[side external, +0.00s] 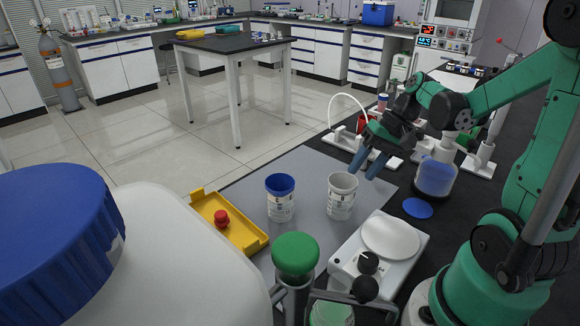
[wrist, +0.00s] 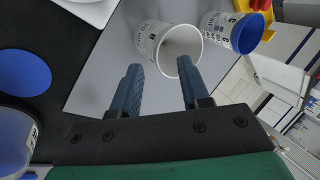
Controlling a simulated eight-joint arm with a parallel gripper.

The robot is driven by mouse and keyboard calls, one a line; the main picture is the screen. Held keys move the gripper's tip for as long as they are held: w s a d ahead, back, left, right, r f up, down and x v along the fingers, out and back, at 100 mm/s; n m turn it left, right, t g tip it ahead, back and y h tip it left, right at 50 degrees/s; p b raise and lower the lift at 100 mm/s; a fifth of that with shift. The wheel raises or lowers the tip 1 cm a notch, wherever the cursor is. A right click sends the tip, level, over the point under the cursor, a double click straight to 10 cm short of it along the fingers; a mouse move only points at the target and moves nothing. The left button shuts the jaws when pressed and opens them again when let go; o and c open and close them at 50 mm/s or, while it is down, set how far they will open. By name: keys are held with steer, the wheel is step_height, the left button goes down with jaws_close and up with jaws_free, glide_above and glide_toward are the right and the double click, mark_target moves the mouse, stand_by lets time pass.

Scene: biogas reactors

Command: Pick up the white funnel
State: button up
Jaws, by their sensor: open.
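My gripper (side external: 370,162) is open and empty, with two blue fingers pointing down above the grey mat. It also shows in the wrist view (wrist: 159,68). A white, open-topped, cup-like vessel (side external: 340,196) with dark markings stands on the mat just below and left of the fingers. In the wrist view this vessel (wrist: 172,44) lies just beyond the fingertips, its open mouth facing the camera. I cannot single out a white funnel with certainty. A pale piece (side external: 449,146) tops the bluish flask (side external: 436,178) right of my gripper, and I cannot tell whether it is a funnel.
A white cup with blue inside (side external: 280,197) stands left of the white vessel. A yellow tray (side external: 203,200) holds a red knob-like piece (side external: 221,218). A white hotplate-like device (side external: 352,258), a green-capped tube (side external: 295,254) and a blue disc (side external: 418,208) are nearby.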

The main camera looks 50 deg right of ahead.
steer(key=shift+x, duration=1)
jaws_close()
steer(key=shift+r, duration=0.2)
